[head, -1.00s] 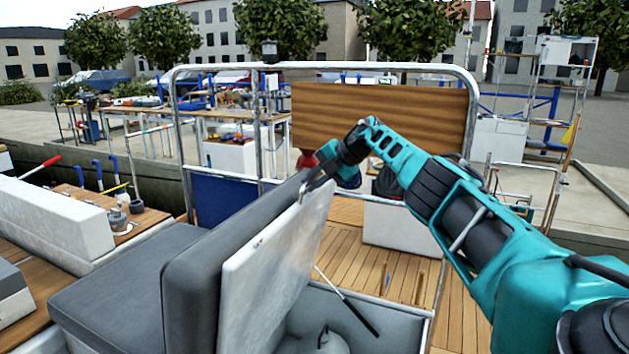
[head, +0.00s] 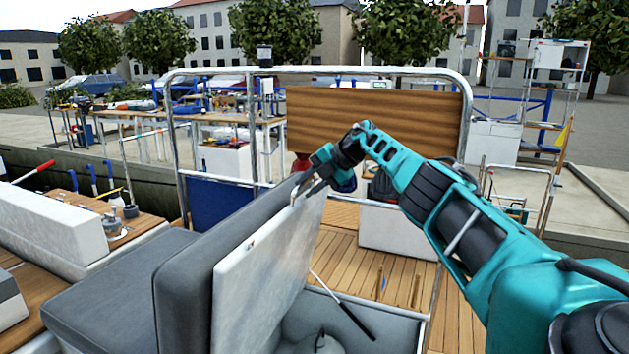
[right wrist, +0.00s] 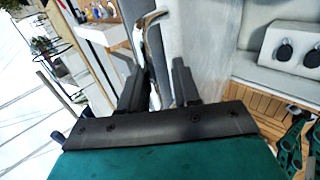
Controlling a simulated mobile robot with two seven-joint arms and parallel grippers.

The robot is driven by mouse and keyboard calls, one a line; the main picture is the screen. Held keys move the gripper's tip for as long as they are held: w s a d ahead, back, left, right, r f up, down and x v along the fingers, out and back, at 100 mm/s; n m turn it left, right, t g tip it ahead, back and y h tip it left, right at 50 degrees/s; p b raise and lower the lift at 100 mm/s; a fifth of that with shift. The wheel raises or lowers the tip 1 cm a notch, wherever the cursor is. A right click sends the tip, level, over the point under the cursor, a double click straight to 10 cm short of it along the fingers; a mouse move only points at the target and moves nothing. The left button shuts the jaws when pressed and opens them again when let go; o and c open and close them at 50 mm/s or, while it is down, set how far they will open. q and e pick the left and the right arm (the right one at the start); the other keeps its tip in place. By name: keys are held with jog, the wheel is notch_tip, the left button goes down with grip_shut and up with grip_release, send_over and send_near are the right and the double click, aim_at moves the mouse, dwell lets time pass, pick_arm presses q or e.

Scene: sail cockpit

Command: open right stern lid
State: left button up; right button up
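The right stern lid (head: 265,270) is a pale grey panel. It is raised steeply, close to upright, with its inner face showing and the grey cushion (head: 185,275) behind it. A thin support rod (head: 343,305) with a black end shows by the open locker. My right gripper (head: 305,188) is at the lid's upper far corner. In the right wrist view its two dark fingers (right wrist: 160,85) are apart, with a curved metal piece between them and the pale panel beside them; contact is unclear. My left gripper is out of view.
The open locker (head: 378,320) lies below the lid. Slatted wooden decking (head: 350,255) is beyond it. A metal rail (head: 320,70) with a wooden board (head: 375,120) stands behind. A white bench block (head: 55,230) is at left.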

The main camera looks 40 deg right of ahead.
jog(key=v, duration=1.3)
jog(key=shift+a, duration=0.1)
